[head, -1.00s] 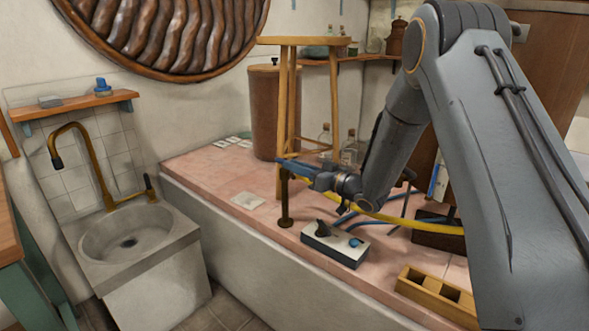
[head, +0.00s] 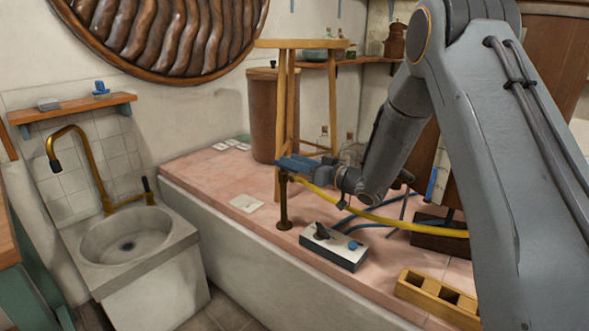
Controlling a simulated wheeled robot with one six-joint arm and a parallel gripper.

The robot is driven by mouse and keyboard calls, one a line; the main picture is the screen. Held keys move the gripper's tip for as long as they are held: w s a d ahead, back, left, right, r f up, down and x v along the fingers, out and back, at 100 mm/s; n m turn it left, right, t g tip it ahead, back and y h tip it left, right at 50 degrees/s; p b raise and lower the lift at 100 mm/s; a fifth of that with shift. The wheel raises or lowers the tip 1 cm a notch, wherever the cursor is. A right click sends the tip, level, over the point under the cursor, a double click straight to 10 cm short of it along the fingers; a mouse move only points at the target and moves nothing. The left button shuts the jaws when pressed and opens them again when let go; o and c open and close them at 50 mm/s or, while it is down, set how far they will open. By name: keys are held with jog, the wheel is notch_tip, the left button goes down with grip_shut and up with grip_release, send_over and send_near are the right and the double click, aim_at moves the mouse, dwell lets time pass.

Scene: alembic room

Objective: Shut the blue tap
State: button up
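A dark bronze post (head: 284,208) stands on the pink tiled ledge, in front of the wooden stool. Blue parts (head: 293,162) show at its top, where my gripper (head: 297,166) is. I cannot tell how much of this blue is the tap's handle and how much is my fingers. My gripper comes in from the right at the height of the post's top and overlaps it in the picture. Its fingertips are too small and merged with the blue parts to show whether they are open or shut, or touching the tap.
A yellow hose (head: 385,220) runs beneath my gripper toward the right. A white box (head: 333,247) with a black lever and blue knob sits on the ledge, near a slotted wooden block (head: 440,297). The stool (head: 287,120) stands close behind. A sink (head: 130,245) is at left.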

notch_tip(320, 180, up, 7)
jog(key=shift+r, duration=0.2)
dwell(0.3)
